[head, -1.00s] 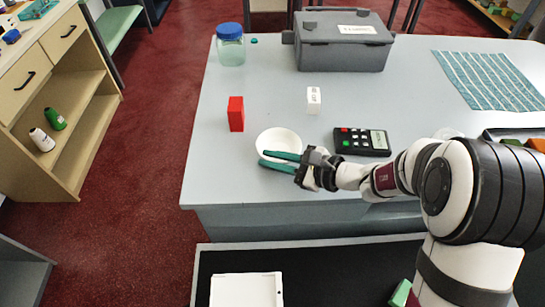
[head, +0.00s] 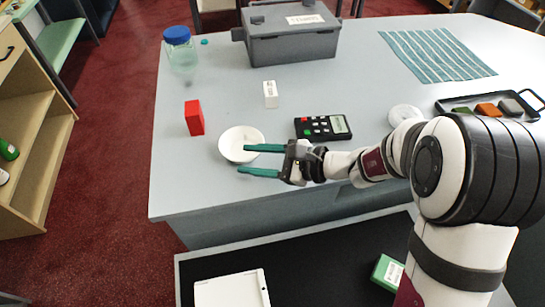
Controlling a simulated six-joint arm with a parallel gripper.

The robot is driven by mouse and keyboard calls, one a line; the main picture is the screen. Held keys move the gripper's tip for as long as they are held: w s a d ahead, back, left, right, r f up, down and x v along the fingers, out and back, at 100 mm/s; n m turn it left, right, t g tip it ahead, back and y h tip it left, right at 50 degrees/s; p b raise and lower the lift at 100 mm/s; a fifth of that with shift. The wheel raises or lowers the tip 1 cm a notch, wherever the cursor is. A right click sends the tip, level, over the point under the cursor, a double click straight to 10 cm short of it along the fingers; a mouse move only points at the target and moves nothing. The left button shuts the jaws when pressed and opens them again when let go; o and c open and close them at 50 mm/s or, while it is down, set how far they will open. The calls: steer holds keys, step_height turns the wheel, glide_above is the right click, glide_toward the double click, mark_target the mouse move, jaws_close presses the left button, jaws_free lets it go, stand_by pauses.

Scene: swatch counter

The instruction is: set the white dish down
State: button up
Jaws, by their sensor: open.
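The white dish (head: 236,143) is round and shallow and rests upright on the grey counter (head: 195,185), near its front left part. My gripper (head: 262,160) is open, with two green fingers pointing left. The upper finger overlaps the right lower rim of the dish in the picture; the lower finger lies in front of the dish. Nothing is between the fingers. I cannot tell whether the upper finger touches the dish.
Behind are a blue-lidded jar (head: 182,55) and a grey toolbox (head: 290,35). A black tray (head: 455,103) with blocks is at right.

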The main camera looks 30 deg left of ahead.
steer(key=v, duration=0.8)
steer(key=s+d+n+t+h, duration=0.1)
steer(key=s+d+n+h, duration=0.2)
steer(key=d, duration=0.9)
steer(key=s+d+n+t+h, duration=0.1)
steer(key=s+d+n+h, duration=0.1)
steer(key=s+d+h, duration=0.6)
steer(key=s+d, duration=0.4)
steer(key=s, duration=0.1)
steer(key=shift+s+r+n+h, duration=0.2)
steer(key=shift+s+n+h, duration=0.05)
steer(key=shift+n+h, duration=0.15)
